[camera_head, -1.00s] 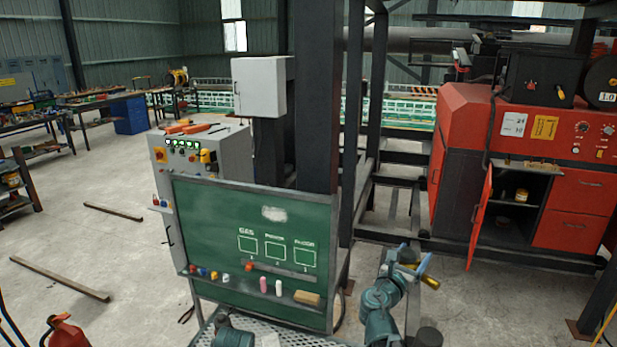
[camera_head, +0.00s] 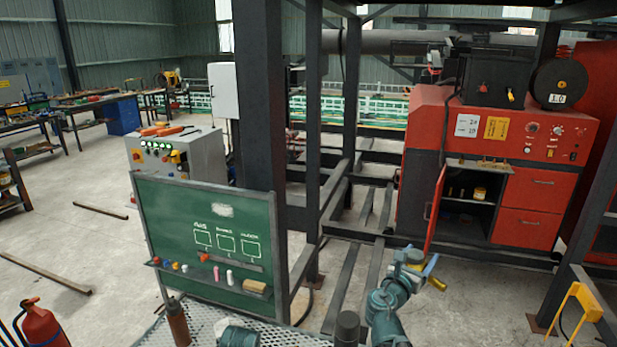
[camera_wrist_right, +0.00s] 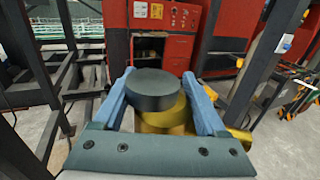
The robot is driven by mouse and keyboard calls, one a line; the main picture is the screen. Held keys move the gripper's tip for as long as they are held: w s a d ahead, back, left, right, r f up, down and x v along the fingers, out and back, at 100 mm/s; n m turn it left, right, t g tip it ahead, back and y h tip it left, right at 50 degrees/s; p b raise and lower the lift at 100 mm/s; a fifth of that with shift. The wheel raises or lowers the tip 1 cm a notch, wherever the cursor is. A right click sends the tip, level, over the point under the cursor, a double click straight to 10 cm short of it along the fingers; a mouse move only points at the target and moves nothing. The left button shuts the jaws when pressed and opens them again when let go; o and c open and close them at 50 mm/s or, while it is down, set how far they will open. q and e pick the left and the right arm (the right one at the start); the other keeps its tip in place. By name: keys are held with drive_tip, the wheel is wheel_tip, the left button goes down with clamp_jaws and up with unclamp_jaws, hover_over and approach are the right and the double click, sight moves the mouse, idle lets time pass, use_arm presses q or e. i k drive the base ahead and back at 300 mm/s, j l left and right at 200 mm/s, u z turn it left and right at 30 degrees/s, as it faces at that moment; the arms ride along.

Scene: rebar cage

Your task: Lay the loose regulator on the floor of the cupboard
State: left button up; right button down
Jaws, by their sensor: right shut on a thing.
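My right gripper (camera_head: 418,262) is shut on the loose regulator (camera_head: 438,284), a brass body whose broad dark-grey round face shows between the blue fingers in the right wrist view (camera_wrist_right: 152,88). It is held in the air in front of the red machine, well short of the cupboard. The cupboard (camera_head: 466,233) is the dark opening in that machine, with its red door (camera_head: 434,210) swung open at the left. It has a shelf inside bearing small items, including a yellowish one. It also shows beyond the gripper in the right wrist view (camera_wrist_right: 149,46). My left gripper is not visible.
Dark steel beams (camera_head: 368,215) run low across the floor before the machine, and black posts (camera_head: 262,120) stand to the left. A green board (camera_head: 200,235) with a ledge stands at front left. A yellow stand (camera_head: 577,303) is at lower right.

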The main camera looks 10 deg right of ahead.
sight(465, 230)
drive_tip(key=k+l, duration=0.15)
drive_tip(key=l, duration=0.2)
drive_tip(key=k+l, duration=0.15)
drive_tip(key=l, duration=0.2)
drive_tip(key=k+l, duration=0.15)
drive_tip(key=l, duration=0.15)
drive_tip(key=k+l, duration=0.15)
drive_tip(key=l, duration=0.2)
drive_tip(key=k+l+z, duration=0.1)
drive_tip(key=l, duration=0.25)
drive_tip(key=i+l, duration=0.1)
drive_tip(key=l, duration=1.25)
drive_tip(key=i+l, duration=0.45)
drive_tip(key=l, duration=0.15)
drive_tip(key=i+l+z, duration=0.15)
drive_tip(key=i+l, duration=0.5)
drive_tip(key=i, duration=0.3)
drive_tip(key=i+l, duration=0.1)
drive_tip(key=i, duration=0.35)
drive_tip(key=i+l, duration=0.15)
drive_tip(key=i, duration=0.3)
drive_tip(key=i+z, duration=0.15)
drive_tip(key=i, duration=0.95)
drive_tip(key=j, duration=0.1)
